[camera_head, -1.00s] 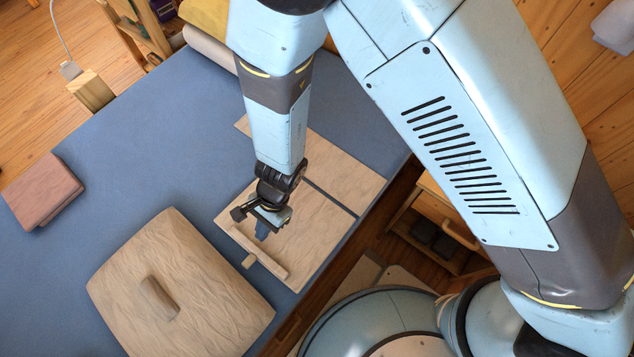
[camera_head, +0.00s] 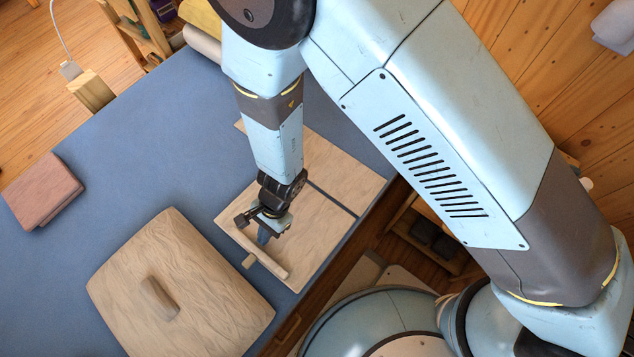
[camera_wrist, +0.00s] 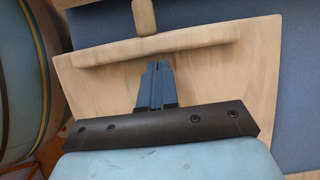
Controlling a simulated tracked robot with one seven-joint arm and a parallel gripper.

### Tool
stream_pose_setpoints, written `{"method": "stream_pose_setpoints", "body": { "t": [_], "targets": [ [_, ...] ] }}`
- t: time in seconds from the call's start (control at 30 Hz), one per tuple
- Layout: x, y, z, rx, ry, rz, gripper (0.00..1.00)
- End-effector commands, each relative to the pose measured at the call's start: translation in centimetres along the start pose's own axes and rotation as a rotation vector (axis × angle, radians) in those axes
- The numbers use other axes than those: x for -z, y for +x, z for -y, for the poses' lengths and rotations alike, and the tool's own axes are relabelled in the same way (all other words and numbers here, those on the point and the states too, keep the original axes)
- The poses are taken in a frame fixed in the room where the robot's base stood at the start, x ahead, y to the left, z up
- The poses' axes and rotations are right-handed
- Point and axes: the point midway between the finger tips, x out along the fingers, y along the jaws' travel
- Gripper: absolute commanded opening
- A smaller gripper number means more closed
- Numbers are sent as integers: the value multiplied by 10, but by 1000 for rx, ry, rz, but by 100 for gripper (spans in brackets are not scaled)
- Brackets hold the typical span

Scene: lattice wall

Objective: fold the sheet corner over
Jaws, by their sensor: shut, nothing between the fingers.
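A pale, wood-grained flat piece (camera_head: 325,185) lies at the front edge of the blue surface. It also shows in the wrist view (camera_wrist: 95,85). I cannot tell whether it is the sheet. A dark line crosses it, and a raised strip (camera_head: 252,250) runs along its near left edge with a small tab (camera_head: 248,262) beyond. My gripper (camera_head: 264,238) points down over this piece, close to the strip. In the wrist view its blue fingers (camera_wrist: 157,68) are together and empty, short of the strip (camera_wrist: 155,43). Contact with the piece cannot be made out.
The blue surface (camera_head: 130,130) is clear at the middle left. A large grained slab (camera_head: 210,290) with a raised lump lies at the near left. A wooden drawer unit stands below at right.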

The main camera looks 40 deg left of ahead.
Motion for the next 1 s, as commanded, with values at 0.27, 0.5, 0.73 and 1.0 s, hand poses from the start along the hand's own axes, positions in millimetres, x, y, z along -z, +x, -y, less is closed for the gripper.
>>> {"method": "stream_pose_setpoints", "body": {
  "t": [0.27,0.5,0.73,1.0],
  "targets": [
    [1,2,0,0,0,-1,0],
    [1,2,0,0,0,-1,0],
    [4,8,0,0,-1,0,0],
    [9,16,0,0,1,0,0]
  ]
}}
